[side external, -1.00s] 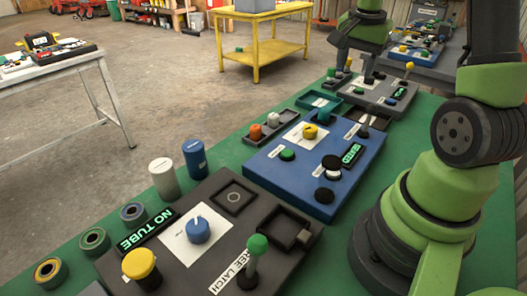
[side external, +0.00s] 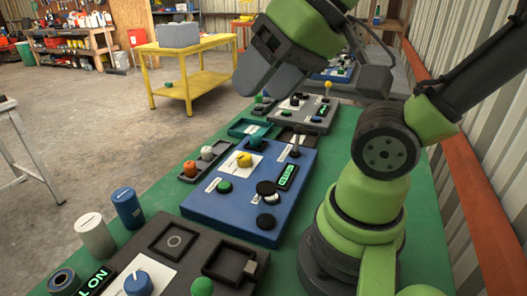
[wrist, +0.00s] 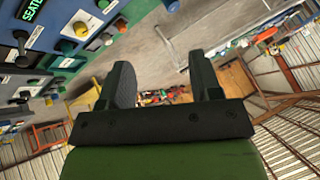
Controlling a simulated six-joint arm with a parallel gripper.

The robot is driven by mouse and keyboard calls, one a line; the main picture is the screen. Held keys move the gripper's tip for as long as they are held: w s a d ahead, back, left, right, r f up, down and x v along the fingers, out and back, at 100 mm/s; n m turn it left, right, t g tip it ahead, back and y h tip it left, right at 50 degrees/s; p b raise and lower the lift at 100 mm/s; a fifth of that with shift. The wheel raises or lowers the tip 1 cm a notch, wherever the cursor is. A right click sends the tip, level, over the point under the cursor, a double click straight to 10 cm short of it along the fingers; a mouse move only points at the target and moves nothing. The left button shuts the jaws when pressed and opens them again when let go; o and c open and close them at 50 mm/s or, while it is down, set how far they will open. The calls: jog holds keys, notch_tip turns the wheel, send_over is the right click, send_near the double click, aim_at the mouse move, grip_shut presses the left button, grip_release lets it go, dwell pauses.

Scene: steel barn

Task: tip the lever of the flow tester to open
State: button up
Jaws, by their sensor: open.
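My gripper (side external: 256,92) is in the air above and beyond the blue panel in the side view, its two dark fingers apart and empty. In the wrist view my gripper (wrist: 160,65) is open, with nothing between the fingers. The blue panel (side external: 205,203) carries an upright lever (side external: 295,143), dark knobs and a small green-lit display. A grey panel (side external: 285,112) behind it has a yellow-topped lever (side external: 328,88). A dark panel (side external: 190,232) in front has a green knob (side external: 202,286). No readable label tells which panel is the flow tester.
A white cylinder (side external: 95,236) and a blue cylinder (side external: 128,208) stand left of the dark panel. A small tray (side external: 184,179) holds orange and white knobs. A yellow table (side external: 190,48) stands on the floor beyond. The green bench has bare room at the right.

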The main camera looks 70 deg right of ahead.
jog(key=w+d+m+g+h, duration=0.2)
jog(key=w+d, duration=0.4)
jog(key=d, duration=0.1)
jog(key=m+g, duration=0.5)
send_near(299, 135)
jog(key=shift+w+d+f, duration=0.3)
jog(key=shift+d+f, duration=0.25)
jog(key=shift+d, duration=0.15)
notch_tip(299, 135, down, 10)
jog(key=shift+r, duration=0.1)
